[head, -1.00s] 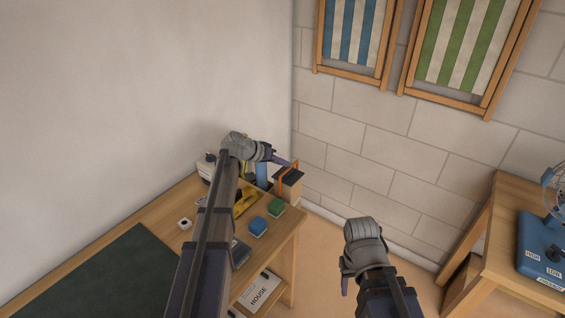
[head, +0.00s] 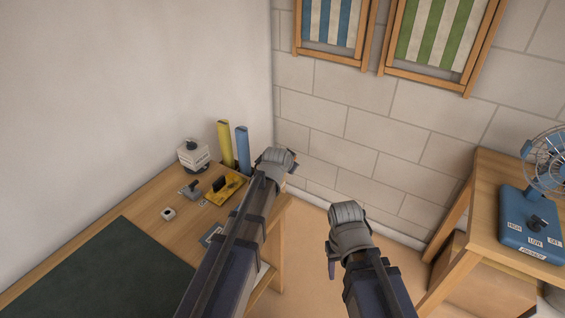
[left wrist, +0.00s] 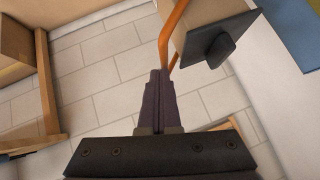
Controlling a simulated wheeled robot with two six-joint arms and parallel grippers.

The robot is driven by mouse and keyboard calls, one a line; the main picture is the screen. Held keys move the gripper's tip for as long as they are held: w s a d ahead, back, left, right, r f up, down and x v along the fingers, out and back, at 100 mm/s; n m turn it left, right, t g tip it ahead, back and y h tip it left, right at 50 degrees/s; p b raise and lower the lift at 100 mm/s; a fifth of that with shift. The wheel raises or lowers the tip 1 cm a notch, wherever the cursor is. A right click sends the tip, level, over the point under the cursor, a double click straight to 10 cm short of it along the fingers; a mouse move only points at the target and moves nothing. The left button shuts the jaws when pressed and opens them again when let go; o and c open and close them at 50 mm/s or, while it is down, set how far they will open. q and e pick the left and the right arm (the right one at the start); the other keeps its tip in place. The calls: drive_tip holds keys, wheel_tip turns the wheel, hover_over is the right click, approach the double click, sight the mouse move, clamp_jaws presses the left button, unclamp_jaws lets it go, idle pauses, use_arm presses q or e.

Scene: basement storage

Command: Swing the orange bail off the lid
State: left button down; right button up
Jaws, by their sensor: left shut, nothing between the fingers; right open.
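The orange bail (left wrist: 171,36) shows in the left wrist view as a bent bar along the left side of the dark lid (left wrist: 196,55), which has a black knob. The tan box (left wrist: 183,14) under the lid is partly hidden. The shut, empty fingers of my left gripper (left wrist: 161,75) are at the bail's near end; I cannot tell whether they touch it. In the head view my left gripper (head: 293,160) covers the bail and lid. My right gripper (head: 331,264) is open and empty, off to the right over the floor.
The wooden table (head: 140,205) holds a white jar (head: 193,155), a yellow tray (head: 226,190) and small items. Yellow (head: 225,143) and blue (head: 242,148) upright pieces stand behind. A blue fan (head: 530,225) sits on another table at right. Floor lies between.

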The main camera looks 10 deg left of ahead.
use_arm(q)
drive_tip(key=d+f+y+b, duration=0.1)
drive_tip(key=b, duration=0.1)
drive_tip(key=d+f+m+t+y+b, duration=0.1)
drive_tip(key=f+b, duration=0.1)
drive_tip(key=shift+s+d, duration=0.1)
drive_tip(key=shift+s, duration=0.3)
